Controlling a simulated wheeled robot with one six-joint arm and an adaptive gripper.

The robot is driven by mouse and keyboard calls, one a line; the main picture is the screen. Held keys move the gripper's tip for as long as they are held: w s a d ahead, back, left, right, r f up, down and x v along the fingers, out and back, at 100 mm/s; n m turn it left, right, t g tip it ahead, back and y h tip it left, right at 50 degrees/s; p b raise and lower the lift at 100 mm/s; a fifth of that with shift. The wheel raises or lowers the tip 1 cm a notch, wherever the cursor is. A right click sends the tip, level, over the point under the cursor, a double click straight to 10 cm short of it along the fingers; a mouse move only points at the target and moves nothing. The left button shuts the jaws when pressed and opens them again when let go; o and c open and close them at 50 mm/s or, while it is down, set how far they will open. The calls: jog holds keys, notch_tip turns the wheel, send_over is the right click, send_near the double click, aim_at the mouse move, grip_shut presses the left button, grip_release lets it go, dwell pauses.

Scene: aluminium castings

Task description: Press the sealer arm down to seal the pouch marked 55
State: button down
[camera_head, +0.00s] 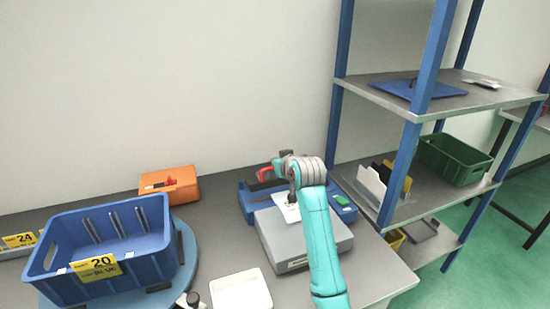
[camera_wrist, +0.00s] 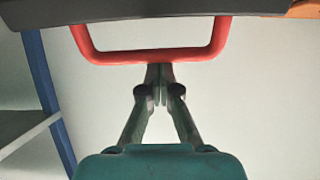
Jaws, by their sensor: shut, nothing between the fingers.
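The sealer has a blue body (camera_head: 249,208) on the bench, with a red handle (camera_head: 265,173) on its raised arm. In the wrist view the red U-shaped handle (camera_wrist: 110,57) hangs from a dark bar (camera_wrist: 150,10). My gripper (camera_wrist: 159,72) is shut and empty, its fingertips right at the handle's crossbar; I cannot tell whether they touch. A white pouch (camera_head: 287,209) lies at the sealer, partly hidden by my arm; its mark cannot be read.
A grey box (camera_head: 280,252) stands in front of the sealer, under my arm. A white tray (camera_head: 258,302), a blue crate marked 20 (camera_head: 60,285) and an orange box (camera_head: 182,180) are to the left. A blue-post shelf (camera_head: 336,120) rises close on the right.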

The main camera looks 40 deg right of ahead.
aim_at(279, 181)
jog(key=s+f, duration=0.1)
jog(key=s+a+f, duration=0.1)
jog(key=shift+s+f, duration=0.65)
jog(key=shift+f, duration=0.3)
jog(key=shift+s+f, duration=0.25)
jog(key=shift+f, duration=0.3)
jog(key=shift+w+r, duration=0.15)
jog(key=shift+r, duration=0.45)
jog(key=r, duration=0.3)
jog(key=w+r, duration=0.1)
jog(key=shift+d+r, duration=0.1)
jog(key=shift+r, duration=0.3)
jog(key=s+a, duration=0.1)
jog(key=s, duration=0.2)
jog(key=s+f, duration=0.1)
jog(key=s, duration=0.2)
jog(key=s+a, duration=0.1)
jog(key=s, duration=0.2)
jog(key=shift+s+a+f, duration=0.25)
jog(key=shift+s+a, duration=0.05)
jog(key=shift+a, duration=0.05)
